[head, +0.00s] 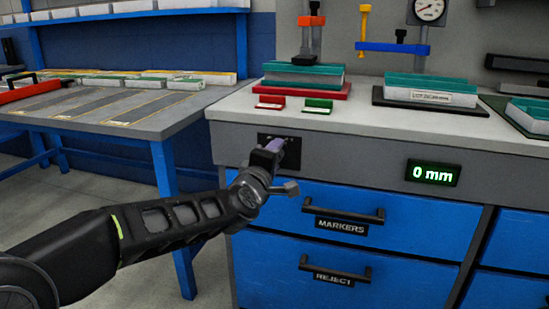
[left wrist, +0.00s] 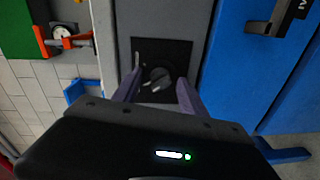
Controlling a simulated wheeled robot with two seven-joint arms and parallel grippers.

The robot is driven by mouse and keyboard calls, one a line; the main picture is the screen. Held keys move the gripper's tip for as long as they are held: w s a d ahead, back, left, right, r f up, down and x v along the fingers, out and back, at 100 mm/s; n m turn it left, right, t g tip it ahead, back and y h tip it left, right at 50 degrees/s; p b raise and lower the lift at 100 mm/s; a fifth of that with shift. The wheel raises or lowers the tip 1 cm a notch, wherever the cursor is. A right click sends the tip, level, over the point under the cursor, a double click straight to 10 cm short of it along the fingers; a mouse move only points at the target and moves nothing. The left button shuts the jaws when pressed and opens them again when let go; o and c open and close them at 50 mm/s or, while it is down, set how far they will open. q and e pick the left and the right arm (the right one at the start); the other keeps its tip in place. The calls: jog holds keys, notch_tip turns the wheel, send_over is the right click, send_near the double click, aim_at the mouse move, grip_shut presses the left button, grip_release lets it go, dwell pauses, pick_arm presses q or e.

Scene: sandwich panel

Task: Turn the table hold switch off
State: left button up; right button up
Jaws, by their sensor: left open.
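The switch plate (head: 290,150) is a black panel on the grey front edge of the workbench, above the blue drawers. In the left wrist view the dark plate (left wrist: 178,60) carries a round rotary knob (left wrist: 157,78) with a lighter lever-like part. My left gripper (head: 274,146) reaches the plate from the left in the head view. In the left wrist view its two purple-grey fingers (left wrist: 158,88) are apart, one on each side of the knob, with no clear contact. In the head view the gripper hides much of the plate and the knob. My right gripper is in neither view.
A green "0 mm" display (head: 433,173) is right of the plate. Blue drawers marked MARKERS (head: 330,213) and REJECT (head: 322,279) are below, with protruding black handles. Red (head: 270,102) and green (head: 317,106) cards lie on the bench. A blue-legged table (head: 110,110) stands left.

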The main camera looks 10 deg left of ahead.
pick_arm(q)
jog(key=shift+s, duration=0.1)
jog(key=s+p, duration=0.1)
jog(key=s, duration=0.6)
jog(key=shift+s+a+r, duration=0.15)
jog(key=shift+s+r, duration=0.1)
jog(key=shift+s, duration=0.05)
